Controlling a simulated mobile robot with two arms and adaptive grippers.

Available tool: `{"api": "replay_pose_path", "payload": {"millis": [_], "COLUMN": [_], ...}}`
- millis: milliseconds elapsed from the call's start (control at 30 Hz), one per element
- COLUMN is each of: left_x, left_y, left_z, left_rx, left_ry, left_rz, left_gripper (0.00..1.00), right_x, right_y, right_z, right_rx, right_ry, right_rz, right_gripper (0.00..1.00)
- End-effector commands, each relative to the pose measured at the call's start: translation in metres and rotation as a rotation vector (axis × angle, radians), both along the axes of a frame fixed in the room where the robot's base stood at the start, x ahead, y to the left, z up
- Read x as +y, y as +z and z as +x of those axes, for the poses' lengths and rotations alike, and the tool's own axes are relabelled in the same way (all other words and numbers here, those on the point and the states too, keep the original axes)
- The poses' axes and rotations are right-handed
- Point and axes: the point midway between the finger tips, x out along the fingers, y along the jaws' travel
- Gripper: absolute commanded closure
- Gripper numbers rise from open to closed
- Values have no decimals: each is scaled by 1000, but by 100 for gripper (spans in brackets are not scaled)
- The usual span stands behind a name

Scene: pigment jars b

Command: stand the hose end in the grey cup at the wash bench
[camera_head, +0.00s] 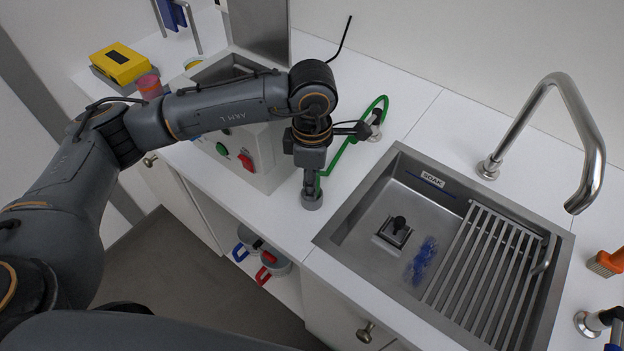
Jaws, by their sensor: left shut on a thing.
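The green hose (351,147) runs from a fitting at the back of the white counter, loops round and comes down to my left gripper (312,174). The gripper points down and is shut on the hose end, which is mostly hidden by the fingers. The small grey cup (312,202) stands on the counter near its front edge, directly below the gripper. A dark piece reaches down from the fingers to the cup's mouth. I cannot tell how deep it sits in the cup. My right gripper is not in view.
A steel sink (366,193) labelled SOAK, with a drain rack (480,262) and a tall tap (548,95), lies right of the cup. A control box with green and red switches (246,162) stands left. An orange brush (606,263) lies far right.

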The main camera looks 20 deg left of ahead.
Motion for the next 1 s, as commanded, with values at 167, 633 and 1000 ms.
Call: {"api": "replay_pose_path", "payload": {"millis": [167,633,1000], "left_x": [0,0,0], "left_y": [-1,10,84], "left_z": [0,1,1], "left_rx": [0,-4,-5], "left_ry": [0,0,0], "left_rz": [0,-1,-1], "left_gripper": [51,45,45], "right_x": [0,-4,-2], "right_y": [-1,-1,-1], "right_z": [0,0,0], "right_rx": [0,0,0], "right_ry": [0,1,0], "right_rz": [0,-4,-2], "right_gripper": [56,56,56]}}
